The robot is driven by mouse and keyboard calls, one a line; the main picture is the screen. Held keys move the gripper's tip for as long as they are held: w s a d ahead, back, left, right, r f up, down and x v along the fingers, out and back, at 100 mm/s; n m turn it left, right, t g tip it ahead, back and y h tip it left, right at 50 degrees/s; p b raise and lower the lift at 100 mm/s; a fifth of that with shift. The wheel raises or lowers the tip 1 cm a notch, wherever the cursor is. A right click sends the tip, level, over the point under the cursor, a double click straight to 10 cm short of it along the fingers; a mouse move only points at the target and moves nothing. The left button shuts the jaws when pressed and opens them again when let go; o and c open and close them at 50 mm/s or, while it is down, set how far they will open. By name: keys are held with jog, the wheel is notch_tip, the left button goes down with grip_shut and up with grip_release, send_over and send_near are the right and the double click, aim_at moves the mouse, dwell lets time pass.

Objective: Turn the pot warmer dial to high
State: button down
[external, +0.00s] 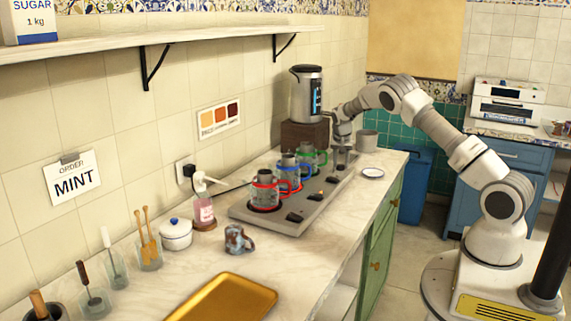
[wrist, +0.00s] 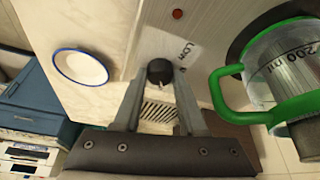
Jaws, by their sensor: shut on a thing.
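The pot warmer (external: 275,226) is a long grey plate on the counter, with round plates and black dials along its front. Red-handled (external: 266,190), blue-handled (external: 288,170) and green-handled (external: 308,157) vessels stand on it. My gripper (wrist: 159,76) reaches down at the far end, beside the green-handled vessel (wrist: 280,75). Its fingers are shut on a black dial (wrist: 159,70), whose top shows between the fingertips in the wrist view. A printed "Low" label sits just right of the dial. The dial's pointer and any high mark cannot be made out.
A red light (wrist: 177,14) shows on the panel near the dial. A white saucer (external: 372,173) lies beside the warmer's far end. A mug (external: 238,239) and gold tray (external: 228,299) are nearer; bare counter lies between.

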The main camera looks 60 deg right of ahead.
jog(key=shift+f, duration=0.1)
jog(key=shift+c, duration=2.4)
grip_release()
jog(key=v, duration=1.7)
jog(key=shift+r+p, duration=0.3)
jog(key=shift+p, duration=0.05)
